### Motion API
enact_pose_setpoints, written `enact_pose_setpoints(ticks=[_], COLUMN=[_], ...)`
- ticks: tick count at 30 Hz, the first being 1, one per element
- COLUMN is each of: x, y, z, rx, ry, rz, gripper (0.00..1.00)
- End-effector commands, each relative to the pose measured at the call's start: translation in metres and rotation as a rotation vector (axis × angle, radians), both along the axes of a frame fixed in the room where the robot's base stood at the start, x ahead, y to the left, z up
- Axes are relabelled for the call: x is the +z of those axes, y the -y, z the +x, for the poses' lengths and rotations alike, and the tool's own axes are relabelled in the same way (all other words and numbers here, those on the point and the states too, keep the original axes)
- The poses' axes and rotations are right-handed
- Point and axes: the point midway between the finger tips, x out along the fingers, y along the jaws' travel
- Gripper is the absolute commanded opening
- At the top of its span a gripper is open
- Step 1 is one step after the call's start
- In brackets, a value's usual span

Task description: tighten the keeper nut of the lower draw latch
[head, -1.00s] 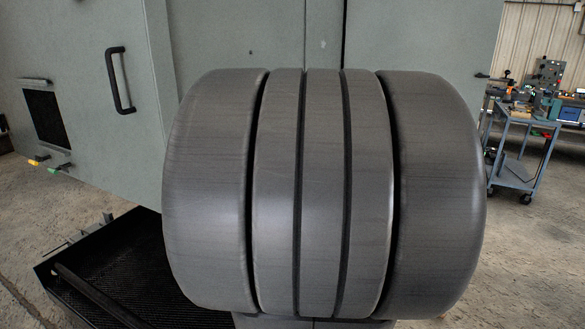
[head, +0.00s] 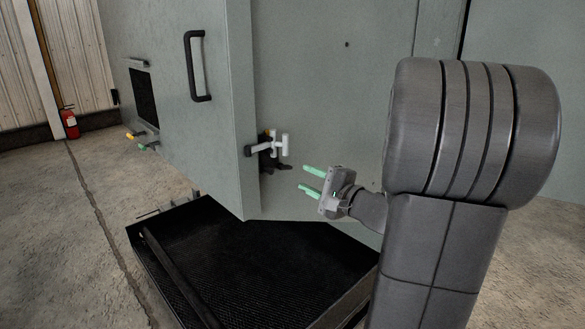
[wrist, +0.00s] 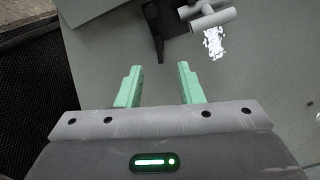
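The draw latch (head: 263,150) sits at the vertical edge of the grey-green enclosure, with a pale T-shaped handle (head: 284,145), a dark bracket and a small orange part. I cannot make out the keeper nut for certain. In the wrist view the T-shaped handle (wrist: 212,19) is at the top, right of centre, and a dark bracket (wrist: 147,30) is left of it. My gripper (head: 303,177) has green fingers, apart and empty, to the lower right of the latch and not touching it. In the wrist view my gripper (wrist: 159,66) has a clear gap between its fingers.
A black mesh-floored tray (head: 215,245) lies below the enclosure. A dark door handle (head: 190,66) sticks out from the left face, with a dark vent (head: 144,99) beyond. A fire extinguisher (head: 69,123) stands by the far left wall. The concrete floor at left is open.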

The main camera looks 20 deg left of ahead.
Motion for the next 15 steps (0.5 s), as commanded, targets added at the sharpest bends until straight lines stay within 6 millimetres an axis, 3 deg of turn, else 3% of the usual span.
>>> enact_pose_setpoints(ticks=[6,15], x=[0.001,0.0], y=[-0.04,-0.062], z=[0.015,0.025], rx=[0.003,0.0], ry=[-0.002,0.001], rz=[-0.002,-0.001], gripper=[0.34,0.34])
